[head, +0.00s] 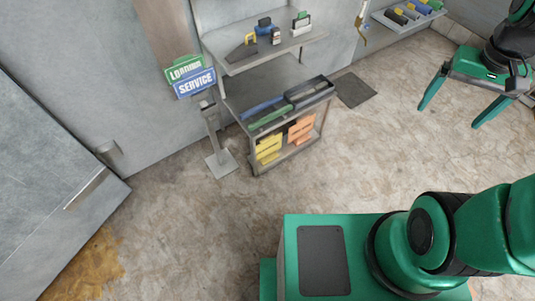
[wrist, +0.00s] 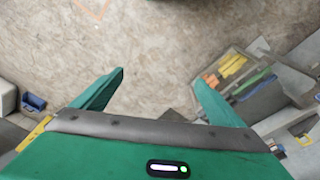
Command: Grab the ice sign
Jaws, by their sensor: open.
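No sign that I can read as an ice sign shows in either view. In the head view, a stand holds a green sign reading LOADING (head: 185,68) above a blue sign reading SERVICE (head: 195,83). On the cart's low shelf stand yellow signs (head: 268,149) and orange signs (head: 301,130), their lettering too small to read. My gripper (head: 449,116) is open and empty at the upper right, above the floor and well right of the cart. In the wrist view its two green fingers (wrist: 158,76) are apart with only floor between them.
A grey shelf cart (head: 255,165) holds trays and small tools. A dark mat (head: 355,90) lies to its right, and a wall shelf (head: 408,22) holds several coloured items. A brown stain (head: 88,265) marks the floor at lower left. The middle floor is clear.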

